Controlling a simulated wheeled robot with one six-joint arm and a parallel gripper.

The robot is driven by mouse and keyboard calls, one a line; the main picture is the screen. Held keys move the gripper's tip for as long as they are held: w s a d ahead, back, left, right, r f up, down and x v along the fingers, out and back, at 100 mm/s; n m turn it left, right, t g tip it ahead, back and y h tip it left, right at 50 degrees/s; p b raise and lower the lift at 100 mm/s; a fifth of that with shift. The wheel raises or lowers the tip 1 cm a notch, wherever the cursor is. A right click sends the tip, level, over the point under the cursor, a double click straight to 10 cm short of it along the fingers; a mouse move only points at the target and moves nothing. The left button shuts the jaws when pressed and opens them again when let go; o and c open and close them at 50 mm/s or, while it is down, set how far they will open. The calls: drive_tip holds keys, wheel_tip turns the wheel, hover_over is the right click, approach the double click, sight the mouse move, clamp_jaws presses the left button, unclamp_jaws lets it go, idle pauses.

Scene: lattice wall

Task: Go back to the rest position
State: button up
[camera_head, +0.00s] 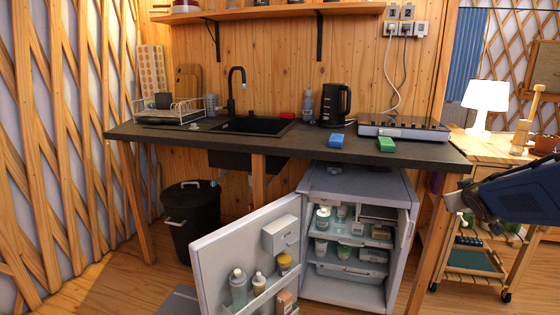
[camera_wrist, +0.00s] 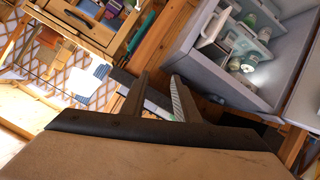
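My gripper (camera_head: 468,203) is at the right of the head view, to the right of the open fridge (camera_head: 391,188) and in front of the wooden shelf cart. In the wrist view its two fingers (camera_wrist: 160,82) stand apart with a gap between them. I see nothing clasped in the gap; a small green and white patch shows behind it. My blue forearm comes in from the right edge of the head view.
The fridge door (camera_head: 213,263) stands open over the floor. The cart (camera_head: 475,261) and a lamp (camera_head: 486,96) are close to my arm.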

drive_tip(key=s+a+f+g+y, duration=0.1)
drive_tip(key=s+a+f+g, duration=0.1)
drive_tip(key=s+a, duration=0.6)
drive_tip(key=s+a+f+g+y, duration=0.2)
drive_tip(key=s+a+f, duration=0.2)
drive_tip(key=s+a, duration=0.4)
drive_tip(key=s+a+f+m+g+y, duration=0.1)
drive_tip(key=s+a+f+g, duration=0.2)
drive_tip(key=s+a, duration=0.5)
drive_tip(key=s+f, duration=0.1)
drive_tip(key=s, duration=0.8)
drive_tip(key=shift+s+a+y, duration=0.4)
